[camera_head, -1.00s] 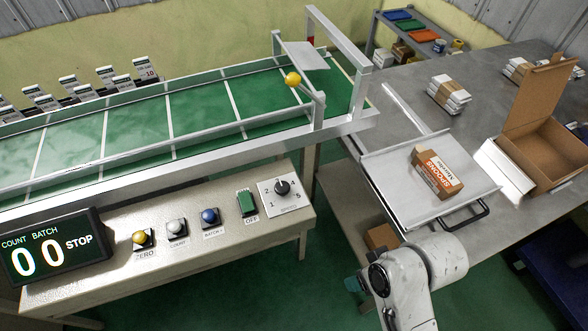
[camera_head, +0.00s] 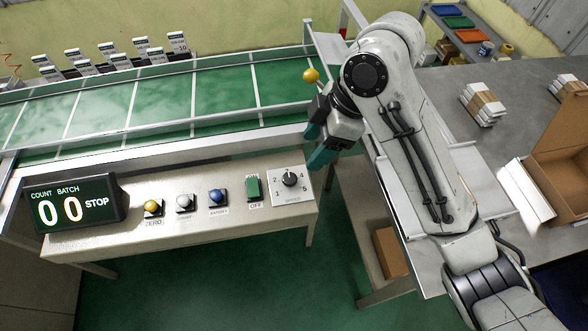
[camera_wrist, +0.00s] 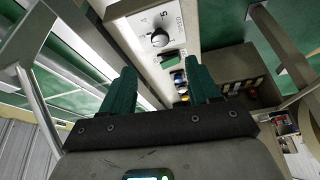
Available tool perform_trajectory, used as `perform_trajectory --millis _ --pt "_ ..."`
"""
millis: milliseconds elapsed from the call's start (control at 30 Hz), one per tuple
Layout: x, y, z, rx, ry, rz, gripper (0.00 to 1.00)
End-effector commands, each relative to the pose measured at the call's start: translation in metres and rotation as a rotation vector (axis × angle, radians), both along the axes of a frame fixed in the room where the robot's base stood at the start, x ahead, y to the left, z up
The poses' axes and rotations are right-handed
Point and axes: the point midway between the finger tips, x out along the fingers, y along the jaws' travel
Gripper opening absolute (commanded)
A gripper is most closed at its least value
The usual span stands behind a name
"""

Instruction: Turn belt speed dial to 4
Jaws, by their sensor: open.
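The belt speed dial (camera_head: 290,179) is a dark round knob on a white plate numbered 1 to 5, at the right end of the control panel. Its pointer looks turned roughly upward, near 3, but is too small to read surely. The dial also shows in the wrist view (camera_wrist: 160,39), beyond the fingertips. My gripper (camera_head: 315,148) has green fingers and hangs above and to the right of the dial, apart from it. In the wrist view my gripper (camera_wrist: 162,80) is open with nothing between its fingers.
Left of the dial are a green switch (camera_head: 254,188) and blue (camera_head: 217,196), white (camera_head: 184,202) and yellow (camera_head: 152,207) buttons. The display (camera_head: 75,203) reads 0 0 STOP. The conveyor (camera_head: 160,108) runs behind the panel.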

Motion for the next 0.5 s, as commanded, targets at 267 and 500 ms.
perform_trajectory --millis 267,500 --pt "-0.004 0.017 -0.042 0.001 0.005 0.004 0.61" --pt "-0.006 0.032 -0.080 0.000 0.003 0.002 0.61"
